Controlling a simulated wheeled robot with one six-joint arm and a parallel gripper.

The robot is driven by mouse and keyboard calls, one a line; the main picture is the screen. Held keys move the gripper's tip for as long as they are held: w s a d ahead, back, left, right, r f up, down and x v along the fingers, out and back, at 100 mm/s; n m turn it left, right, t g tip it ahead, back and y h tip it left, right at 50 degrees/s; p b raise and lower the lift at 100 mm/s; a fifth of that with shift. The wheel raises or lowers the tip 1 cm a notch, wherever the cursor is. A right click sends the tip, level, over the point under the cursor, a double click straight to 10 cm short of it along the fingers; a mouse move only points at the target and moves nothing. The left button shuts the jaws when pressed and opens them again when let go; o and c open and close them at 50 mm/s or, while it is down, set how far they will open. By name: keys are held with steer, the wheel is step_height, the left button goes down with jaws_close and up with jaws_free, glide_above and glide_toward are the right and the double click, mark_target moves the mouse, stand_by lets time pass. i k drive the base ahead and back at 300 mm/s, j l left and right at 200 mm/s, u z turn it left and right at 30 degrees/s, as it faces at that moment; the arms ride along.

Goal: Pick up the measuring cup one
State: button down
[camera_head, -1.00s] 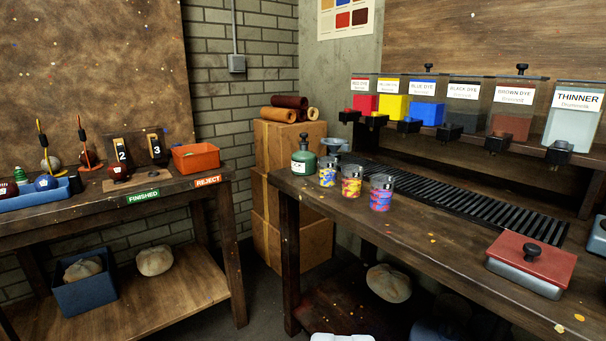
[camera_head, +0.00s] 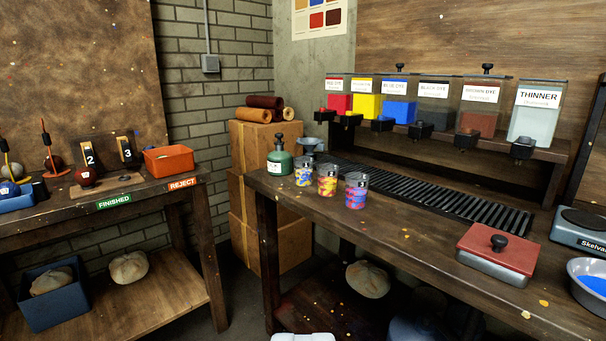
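Three clear measuring cups with coloured patterns stand upright in a row near the left end of the right-hand bench: a left cup (camera_head: 304,174), a middle cup (camera_head: 327,182) and a right cup (camera_head: 356,192). I cannot tell which of them is number one; no numbers are readable on them. Only a small white edge of my gripper (camera_head: 303,337) shows at the bottom of the picture, well short of the cups. Its fingers are not visible, so I cannot tell whether it is open or shut.
A green pump bottle (camera_head: 279,157) stands just left of the cups. Behind them are a black slatted grate (camera_head: 420,193) and a row of dye dispensers. A red-lidded box (camera_head: 499,251) and a bowl of blue (camera_head: 590,284) sit at right. Floor shows between the two benches.

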mark_target(304, 165)
steer(key=i+l, duration=0.15)
steer(key=i, duration=0.3)
steer(key=i+l+u, duration=0.15)
steer(key=i, duration=0.3)
steer(key=i+l, duration=0.25)
steer(key=i, duration=0.2)
steer(key=u, duration=0.05)
